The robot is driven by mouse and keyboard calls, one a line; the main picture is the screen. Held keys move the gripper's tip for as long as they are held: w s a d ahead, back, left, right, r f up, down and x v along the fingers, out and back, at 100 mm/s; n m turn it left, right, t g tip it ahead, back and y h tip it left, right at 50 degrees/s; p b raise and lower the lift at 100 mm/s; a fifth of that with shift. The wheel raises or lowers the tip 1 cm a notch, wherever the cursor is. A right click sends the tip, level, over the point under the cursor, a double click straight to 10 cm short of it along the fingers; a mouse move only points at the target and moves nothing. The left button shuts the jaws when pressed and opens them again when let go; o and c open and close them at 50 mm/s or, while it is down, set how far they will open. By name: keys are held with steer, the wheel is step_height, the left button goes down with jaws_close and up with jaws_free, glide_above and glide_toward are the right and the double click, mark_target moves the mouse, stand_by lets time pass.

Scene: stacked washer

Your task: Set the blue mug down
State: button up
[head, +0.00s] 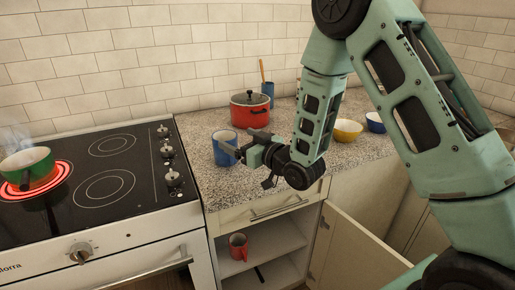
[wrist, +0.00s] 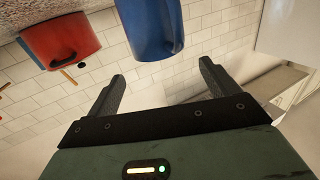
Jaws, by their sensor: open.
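The blue mug (head: 222,155) stands upright on the speckled counter, just right of the stove. My gripper (head: 243,141) is open and close to the mug's right side, with one finger partly in front of it in the head view. In the wrist view the picture is upside down. The blue mug (wrist: 150,25) is at the top, beyond my open fingertips (wrist: 163,68), with a gap between them and nothing held. The mug's handle is not visible.
A red pot (head: 249,116) and a blue utensil holder (head: 268,92) stand behind. Yellow (head: 346,131) and blue (head: 375,122) bowls are at right. A green pot (head: 27,165) sits on a glowing burner. Below, an open cabinet door (head: 350,255) sticks out; a red mug (head: 238,246) is inside.

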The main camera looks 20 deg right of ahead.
steer(key=b+v, duration=0.1)
steer(key=v, duration=0.6)
steer(key=a+g, duration=0.1)
steer(key=s+a+g, duration=0.1)
steer(key=a, duration=0.1)
steer(key=a+f+g, duration=0.1)
steer(key=a, duration=0.1)
steer(key=shift+s+a+n+g+h, duration=0.15)
steer(key=shift+a+n+g+h, duration=0.15)
steer(key=shift+n+h, duration=0.1)
steer(key=s+a+n+g+h, duration=0.1)
steer(key=s+g, duration=0.5)
steer(key=s, duration=0.8)
steer(key=s+a+n+g+h, duration=0.1)
steer(key=s+a+g+h, duration=0.3)
steer(key=s, duration=1.1)
steer(key=a+g, duration=0.1)
steer(key=g, duration=0.2)
steer(key=shift+s+r, duration=0.2)
